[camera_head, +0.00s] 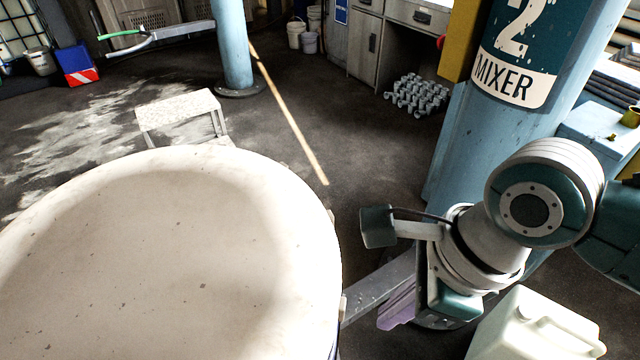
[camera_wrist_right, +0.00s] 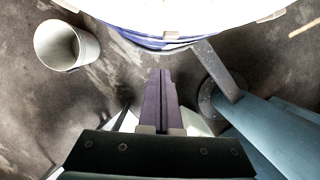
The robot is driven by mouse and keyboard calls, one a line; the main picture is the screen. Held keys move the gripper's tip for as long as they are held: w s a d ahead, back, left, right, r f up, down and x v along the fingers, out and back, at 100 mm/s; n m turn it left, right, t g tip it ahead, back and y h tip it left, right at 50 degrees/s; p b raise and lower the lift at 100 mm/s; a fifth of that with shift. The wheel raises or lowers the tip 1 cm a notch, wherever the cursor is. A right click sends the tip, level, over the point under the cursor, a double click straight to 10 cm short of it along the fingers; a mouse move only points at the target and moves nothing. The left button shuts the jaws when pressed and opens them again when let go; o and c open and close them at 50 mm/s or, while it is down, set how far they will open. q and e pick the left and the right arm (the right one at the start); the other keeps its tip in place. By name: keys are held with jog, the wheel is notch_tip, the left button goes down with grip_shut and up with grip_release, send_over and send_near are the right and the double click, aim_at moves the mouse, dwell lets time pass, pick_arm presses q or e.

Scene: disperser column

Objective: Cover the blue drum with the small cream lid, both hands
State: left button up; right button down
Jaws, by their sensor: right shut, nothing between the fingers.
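The cream lid (camera_head: 170,260) is a large round disc with dark specks, filling the lower left of the head view. In the right wrist view the lid (camera_wrist_right: 185,12) shows at the top, with the blue drum's side (camera_wrist_right: 150,40) directly below its edge. The lid lies over the drum; whether it is fully seated I cannot tell. My right gripper (camera_head: 396,312) is to the right of the lid's edge, apart from it. Its purple fingers (camera_wrist_right: 159,76) are shut and empty, pointing towards the drum's side. My left gripper is out of view.
A blue column marked MIXER (camera_head: 510,85) stands behind my right arm. A cream canister (camera_head: 535,328) is at the lower right. A grey step stool (camera_head: 180,108) stands beyond the lid. A white bucket (camera_wrist_right: 66,46) is on the floor. Open floor lies between.

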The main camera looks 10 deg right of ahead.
aim_at(333, 308)
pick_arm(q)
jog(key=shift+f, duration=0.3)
pick_arm(e)
jog(key=shift+w+a+f, duration=0.25)
jog(key=shift+w+a, duration=0.1)
jog(key=shift+a, duration=0.35)
jog(key=shift+w+a+f, duration=0.2)
jog(key=shift+w+a, duration=0.1)
jog(key=shift+a, duration=0.35)
jog(key=shift+w+a+f, duration=0.25)
jog(key=shift+w+a, duration=0.1)
jog(key=shift+a, duration=0.35)
jog(key=w+a+r+p, duration=0.1)
jog(key=p, duration=0.3)
jog(key=shift+w, duration=0.25)
jog(key=shift+s+a+f+p, duration=0.15)
jog(key=shift+a+p, duration=0.15)
jog(key=shift+p, duration=0.1)
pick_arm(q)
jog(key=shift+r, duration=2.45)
pick_arm(e)
jog(key=shift+s+a+f, duration=0.15)
jog(key=shift+s+f, duration=0.05)
jog(key=shift+f, duration=0.15)
